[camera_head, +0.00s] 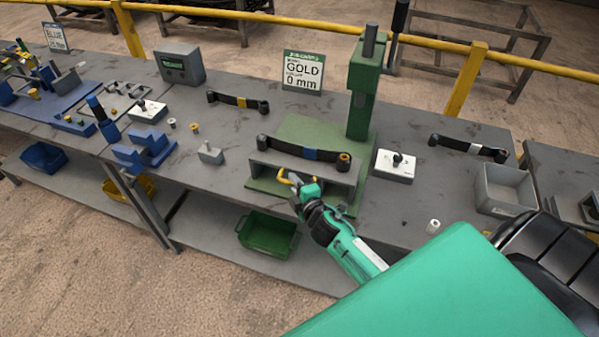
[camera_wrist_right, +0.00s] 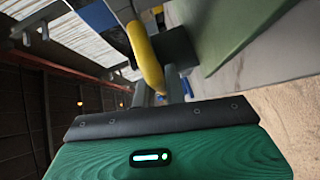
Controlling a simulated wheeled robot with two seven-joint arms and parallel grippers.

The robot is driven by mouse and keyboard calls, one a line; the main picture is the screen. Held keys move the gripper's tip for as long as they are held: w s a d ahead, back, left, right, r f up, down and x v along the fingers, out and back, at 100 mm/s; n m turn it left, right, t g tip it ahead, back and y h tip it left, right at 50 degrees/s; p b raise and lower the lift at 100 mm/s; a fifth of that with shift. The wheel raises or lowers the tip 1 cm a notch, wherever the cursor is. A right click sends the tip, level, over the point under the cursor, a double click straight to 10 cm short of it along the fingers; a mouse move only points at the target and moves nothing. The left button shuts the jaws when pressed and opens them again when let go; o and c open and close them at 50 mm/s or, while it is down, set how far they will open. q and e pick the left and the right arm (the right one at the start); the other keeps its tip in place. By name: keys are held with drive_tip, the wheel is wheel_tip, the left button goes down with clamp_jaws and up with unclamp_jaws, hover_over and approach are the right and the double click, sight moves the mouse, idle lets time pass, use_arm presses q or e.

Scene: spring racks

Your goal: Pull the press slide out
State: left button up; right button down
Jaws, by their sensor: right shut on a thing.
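The green press (camera_head: 363,85) stands on the middle bench, with a green base plate (camera_head: 310,130). My right gripper (camera_head: 295,183) is shut on the yellow handle. The fingertips are partly hidden there. My left gripper is not in view.
A white switch box (camera_head: 394,166) is close to the slide's right. A grey bin (camera_head: 505,188) stands farther right. A green bin (camera_head: 268,234) sits on the lower shelf.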

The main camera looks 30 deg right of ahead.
drive_tip(key=shift+s+a+f, duration=0.15)
drive_tip(key=shift+s+a, duration=0.2)
drive_tip(key=shift+a, duration=0.05)
drive_tip(key=shift+f, duration=0.1)
drive_tip(key=c, duration=1.5)
unclamp_jaws()
drive_tip(key=shift+s, duration=0.1)
drive_tip(key=shift+o, duration=0.2)
drive_tip(key=shift+a+r, duration=0.1)
drive_tip(key=shift+r, duration=0.1)
drive_tip(key=shift+s, duration=0.1)
drive_tip(key=s+r+b, duration=0.2)
drive_tip(key=s+b, duration=0.2)
drive_tip(key=s, duration=0.9)
drive_tip(key=shift+s+a, duration=0.25)
drive_tip(key=shift+a, duration=0.2)
